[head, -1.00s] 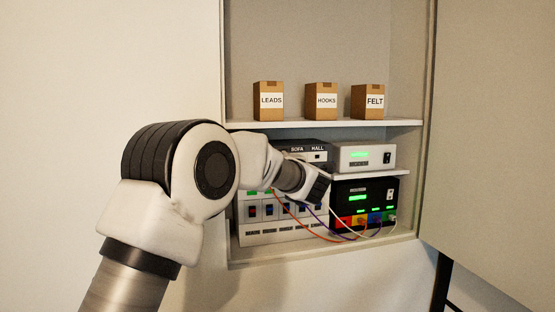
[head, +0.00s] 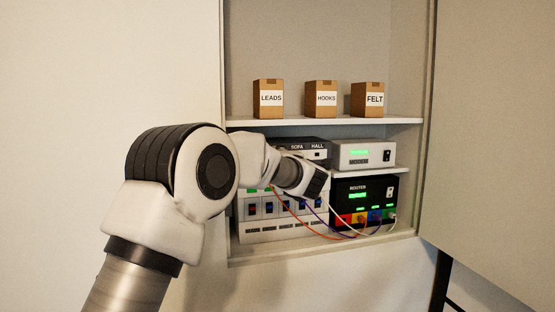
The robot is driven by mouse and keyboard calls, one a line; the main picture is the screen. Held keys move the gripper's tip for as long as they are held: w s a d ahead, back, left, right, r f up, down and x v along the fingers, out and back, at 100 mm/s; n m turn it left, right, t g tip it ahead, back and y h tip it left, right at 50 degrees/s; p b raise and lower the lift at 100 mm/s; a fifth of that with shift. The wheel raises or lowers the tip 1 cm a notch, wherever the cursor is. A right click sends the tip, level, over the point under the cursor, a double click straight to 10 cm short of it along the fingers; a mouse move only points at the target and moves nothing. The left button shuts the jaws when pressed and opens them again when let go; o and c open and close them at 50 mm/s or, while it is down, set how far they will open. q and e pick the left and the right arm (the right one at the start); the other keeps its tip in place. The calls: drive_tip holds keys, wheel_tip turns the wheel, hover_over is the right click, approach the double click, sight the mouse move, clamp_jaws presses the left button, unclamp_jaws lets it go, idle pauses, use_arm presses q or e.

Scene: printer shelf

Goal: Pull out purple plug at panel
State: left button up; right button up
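The panel (head: 284,231) is a pale box with a row of dark switches, at the lower left of the cabinet. A purple cable (head: 333,226) runs from the panel's upper right, under my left gripper (head: 320,187), down and across to the black router (head: 378,191). The purple plug at the panel end is hidden or too small to make out. My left gripper is in front of the panel's upper right, pointing right. Its fingers are too small and dark to tell whether they are open or shut. My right gripper is not in view.
Orange (head: 300,225) and white (head: 345,230) cables run beside the purple one. A dark box marked SOFA and HALL (head: 312,147) and a grey modem (head: 364,154) stand above. Three cartons sit on the upper shelf (head: 330,122). A cabinet door (head: 490,130) stands open at right.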

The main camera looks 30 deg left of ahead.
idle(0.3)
use_arm(q)
clamp_jaws()
drive_tip(key=shift+d+f, duration=0.1)
drive_tip(key=shift+f, duration=0.05)
drive_tip(key=shift+b+v, duration=1.4)
drive_tip(key=shift+v, duration=1.55)
